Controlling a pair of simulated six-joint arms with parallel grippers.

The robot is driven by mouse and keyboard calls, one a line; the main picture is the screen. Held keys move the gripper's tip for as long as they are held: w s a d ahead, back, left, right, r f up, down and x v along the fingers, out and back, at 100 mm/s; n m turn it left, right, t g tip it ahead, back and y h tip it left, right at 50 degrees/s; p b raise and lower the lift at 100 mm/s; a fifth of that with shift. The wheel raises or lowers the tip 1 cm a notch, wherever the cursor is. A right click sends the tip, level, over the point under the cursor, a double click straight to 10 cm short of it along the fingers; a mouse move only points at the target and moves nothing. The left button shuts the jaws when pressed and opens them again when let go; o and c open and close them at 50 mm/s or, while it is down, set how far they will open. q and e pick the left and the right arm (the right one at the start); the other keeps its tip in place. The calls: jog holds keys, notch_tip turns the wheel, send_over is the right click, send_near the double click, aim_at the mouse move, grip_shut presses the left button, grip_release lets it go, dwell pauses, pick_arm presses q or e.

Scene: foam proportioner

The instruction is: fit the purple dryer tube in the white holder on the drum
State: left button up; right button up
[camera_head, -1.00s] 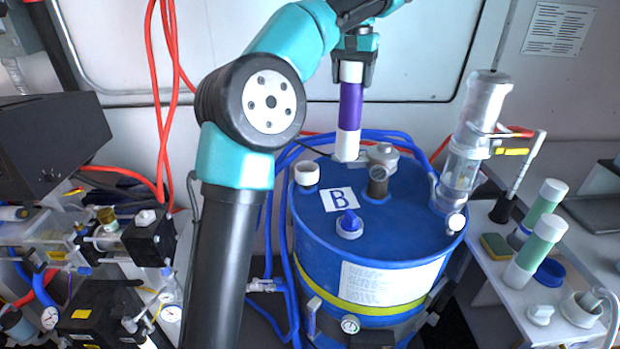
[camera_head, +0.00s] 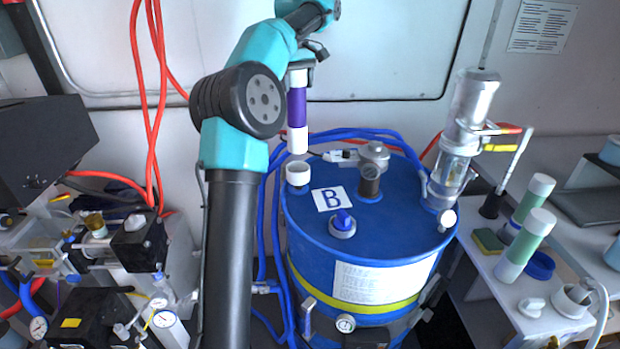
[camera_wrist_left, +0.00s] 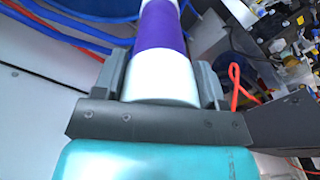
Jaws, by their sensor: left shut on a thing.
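The purple dryer tube (camera_head: 297,108) has white ends and hangs upright in my left gripper (camera_head: 299,66). The gripper is shut on its upper white end. In the left wrist view the tube (camera_wrist_left: 160,35) points away between the two fingers (camera_wrist_left: 162,85). The white holder (camera_head: 298,173) is an open cup on the left rear of the blue drum's top (camera_head: 372,225). In the head view the tube's lower end shows just above the holder, apart from it; the depth between them is hard to tell. My right gripper is not in view.
On the drum top are a grey capped fitting (camera_head: 373,157), a blue-knobbed cap (camera_head: 343,223) and a clear cylinder (camera_head: 458,150) at the right. Blue hoses run behind the drum. Green-and-white tubes (camera_head: 525,245) stand on a side shelf.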

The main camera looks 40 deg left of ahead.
aim_at(297, 116)
pick_arm(q)
jog(key=shift+s+a+f, duration=0.1)
dwell(0.3)
jog(key=shift+f, duration=2.8)
jog(key=shift+f, duration=2.2)
jog(key=o, duration=1.5)
notch_tip(297, 116, up, 12)
jog(key=shift+r, duration=0.1)
